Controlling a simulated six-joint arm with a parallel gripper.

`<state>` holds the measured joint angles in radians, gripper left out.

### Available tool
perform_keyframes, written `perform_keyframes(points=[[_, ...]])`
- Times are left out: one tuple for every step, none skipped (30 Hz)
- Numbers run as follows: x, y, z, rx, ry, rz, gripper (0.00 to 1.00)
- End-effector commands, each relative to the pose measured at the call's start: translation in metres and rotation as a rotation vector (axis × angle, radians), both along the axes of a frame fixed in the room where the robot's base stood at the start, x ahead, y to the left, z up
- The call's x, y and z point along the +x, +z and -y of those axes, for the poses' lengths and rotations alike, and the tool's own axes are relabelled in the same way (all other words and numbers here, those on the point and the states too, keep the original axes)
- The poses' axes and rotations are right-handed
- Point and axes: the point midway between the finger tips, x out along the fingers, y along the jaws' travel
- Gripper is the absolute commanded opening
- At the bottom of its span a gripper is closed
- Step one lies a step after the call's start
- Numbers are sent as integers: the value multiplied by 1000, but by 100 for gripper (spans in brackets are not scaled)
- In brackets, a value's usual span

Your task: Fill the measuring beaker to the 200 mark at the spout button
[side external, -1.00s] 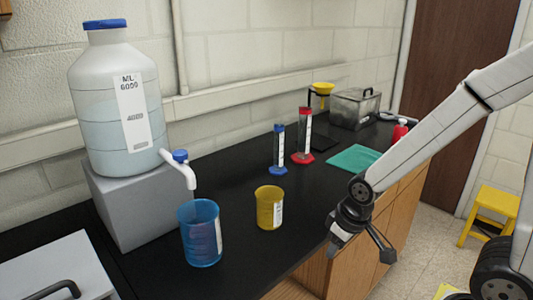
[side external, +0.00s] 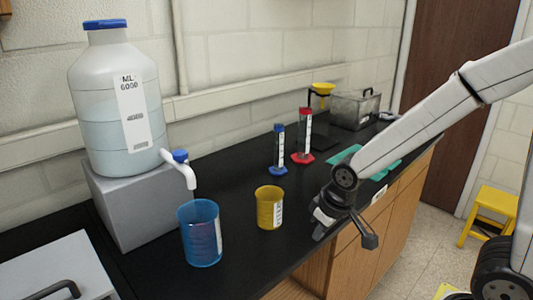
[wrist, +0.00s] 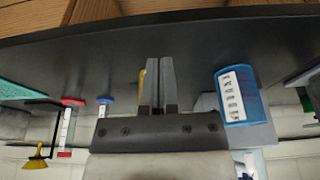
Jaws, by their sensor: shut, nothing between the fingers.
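The blue translucent measuring beaker (side external: 200,242) stands upright on the black counter, just below the spout (side external: 191,178); I cannot tell whether it is exactly under the tip or whether it holds liquid. The blue spout button (side external: 180,156) tops the spout of a large water jug (side external: 97,118) on a grey block. My gripper (side external: 319,232) is shut and empty, right of the yellow beaker (side external: 269,217) at the counter's front edge. In the wrist view, my shut fingers (wrist: 160,62) partly hide the yellow beaker (wrist: 143,78), and the blue beaker (wrist: 238,97) is to their right.
Blue (side external: 279,150) and red (side external: 304,137) graduated cylinders stand behind the yellow beaker. A green cloth (side external: 345,154), a metal box (side external: 356,108) and a yellow funnel (side external: 322,88) are farther back. Bare counter lies between the yellow beaker and my gripper.

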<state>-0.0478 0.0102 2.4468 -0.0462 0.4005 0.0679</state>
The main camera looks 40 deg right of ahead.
Motion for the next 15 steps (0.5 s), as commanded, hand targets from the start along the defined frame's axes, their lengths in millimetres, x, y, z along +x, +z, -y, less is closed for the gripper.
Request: perform_keyframes(points=[[11, 8, -4, -3, 8, 18, 0], [17, 13, -7, -5, 11, 26, 0], [26, 20, -11, -7, 15, 41, 0], [33, 26, -14, -8, 18, 52, 0], [39, 31, -17, -10, 19, 61, 0], [48, 40, -22, -12, 24, 77, 0], [55, 46, -25, -13, 25, 88, 0], [61, 52, -28, -16, 28, 100, 0], [70, 61, -34, -17, 30, 116, 0], [76, 68, -37, -18, 32, 127, 0], [81, 75, -41, -20, 32, 139, 0], [89, 84, -46, -21, 35, 156, 0], [94, 91, -50, -21, 35, 168, 0], [100, 98, -54, -23, 37, 180, 0], [107, 108, -60, -23, 37, 197, 0]])
